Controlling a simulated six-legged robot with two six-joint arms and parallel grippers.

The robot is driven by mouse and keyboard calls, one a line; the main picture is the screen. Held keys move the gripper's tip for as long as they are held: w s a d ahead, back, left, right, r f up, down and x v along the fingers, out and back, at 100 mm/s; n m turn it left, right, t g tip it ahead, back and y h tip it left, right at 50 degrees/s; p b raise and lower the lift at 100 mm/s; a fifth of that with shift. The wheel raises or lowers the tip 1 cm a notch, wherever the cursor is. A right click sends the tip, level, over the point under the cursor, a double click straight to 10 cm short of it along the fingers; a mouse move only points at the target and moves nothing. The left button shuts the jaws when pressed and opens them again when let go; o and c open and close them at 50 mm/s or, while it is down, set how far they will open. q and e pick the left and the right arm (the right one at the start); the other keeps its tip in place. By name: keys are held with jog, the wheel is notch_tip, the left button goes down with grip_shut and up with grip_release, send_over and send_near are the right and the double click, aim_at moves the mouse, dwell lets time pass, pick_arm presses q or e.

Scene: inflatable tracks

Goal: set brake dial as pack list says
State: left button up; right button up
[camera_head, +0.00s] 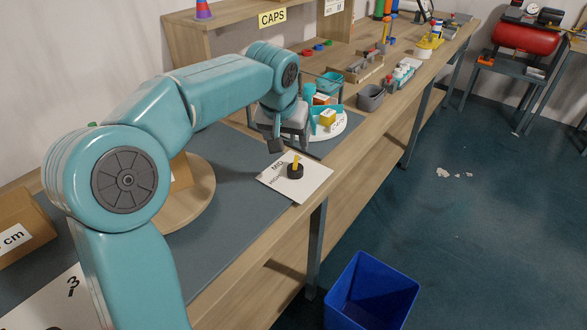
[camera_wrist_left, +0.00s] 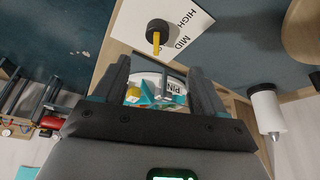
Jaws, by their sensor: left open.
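The brake dial (camera_head: 295,171) is a black round knob with a yellow pointer, mounted on a white card (camera_head: 313,186). In the head view the pointer points away, toward the bench's far end. The wrist view shows the dial (camera_wrist_left: 158,27) with its pointer toward my gripper, and the words MID and HIGH on the card (camera_wrist_left: 192,22). My left gripper (camera_head: 276,146) is open and empty, just behind the card and apart from the dial; its fingers (camera_wrist_left: 158,68) show in the wrist view. My right gripper is not in view. I cannot make out a pack list.
A white round plate (camera_head: 341,126) with teal pieces and a small box stands behind the gripper. A grey bin (camera_head: 370,98) is farther along the bench. A wooden disc (camera_head: 205,205) lies left of the card. A blue bin (camera_head: 372,290) stands on the floor.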

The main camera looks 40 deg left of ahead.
aim_at(295, 165)
pick_arm(q)
jog(key=x, duration=0.8)
jog(key=b+x, duration=0.1)
jog(key=x, duration=0.3)
jog(key=shift+w+d+f, duration=0.15)
jog(key=shift+d+f, duration=0.1)
jog(key=shift+f, duration=0.05)
jog(key=c, duration=1)
